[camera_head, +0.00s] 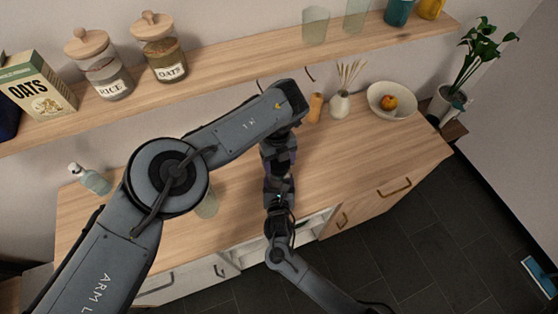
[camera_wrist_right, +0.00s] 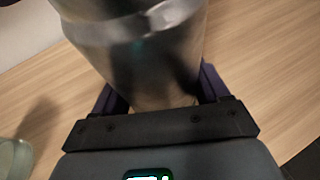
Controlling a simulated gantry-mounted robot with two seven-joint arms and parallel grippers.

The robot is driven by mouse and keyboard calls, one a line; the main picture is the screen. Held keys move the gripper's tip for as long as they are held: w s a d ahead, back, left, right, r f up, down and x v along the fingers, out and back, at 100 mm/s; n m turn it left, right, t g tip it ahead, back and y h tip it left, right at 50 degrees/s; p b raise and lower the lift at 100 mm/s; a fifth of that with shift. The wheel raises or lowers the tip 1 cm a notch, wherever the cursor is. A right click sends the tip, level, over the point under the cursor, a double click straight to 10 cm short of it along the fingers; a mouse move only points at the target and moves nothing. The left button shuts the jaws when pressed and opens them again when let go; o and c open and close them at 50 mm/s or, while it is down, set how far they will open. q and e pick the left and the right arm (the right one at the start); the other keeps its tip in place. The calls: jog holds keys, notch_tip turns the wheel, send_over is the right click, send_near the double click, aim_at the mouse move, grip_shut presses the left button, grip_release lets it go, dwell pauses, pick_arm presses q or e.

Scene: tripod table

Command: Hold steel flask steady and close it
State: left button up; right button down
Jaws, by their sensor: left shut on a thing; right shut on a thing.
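The steel flask (camera_wrist_right: 155,65) fills the top middle of the right wrist view, shiny and blurred, with a brighter band around it near the top edge. Its top is cut off by the frame. My right gripper (camera_wrist_right: 163,90) is shut on the flask's lower body, a dark finger on each side. In the head view my left gripper (camera_head: 279,168) points down over the counter, just above my right gripper (camera_head: 278,198). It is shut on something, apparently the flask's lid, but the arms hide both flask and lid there.
A green glass (camera_head: 207,204) stands on the wooden counter (camera_head: 345,185), left of the grippers. A bottle (camera_head: 92,180) stands at the far left. A vase (camera_head: 340,105), a wooden item (camera_head: 316,107) and a fruit bowl (camera_head: 391,100) stand at the back right. A shelf (camera_head: 220,62) overhangs the back.

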pick_arm(q)
jog(key=m, duration=0.6)
jog(key=shift+r+y, duration=0.1)
jog(key=shift+y, duration=0.3)
jog(key=m, duration=0.5)
jog(key=shift+m+y, duration=0.3)
jog(key=shift+m, duration=0.1)
jog(key=m, duration=0.4)
jog(key=m+t, duration=0.1)
jog(key=m, duration=0.4)
jog(key=shift+y, duration=0.3)
jog(key=m, duration=0.2)
jog(key=shift+m, duration=0.4)
jog(key=m, duration=0.4)
jog(key=shift+m+t, duration=0.4)
jog(key=m, duration=0.4)
jog(key=shift+m+t, duration=0.3)
jog(key=shift+m, duration=0.1)
jog(key=m+h, duration=0.1)
jog(key=m, duration=0.2)
jog(key=shift+m, duration=0.3)
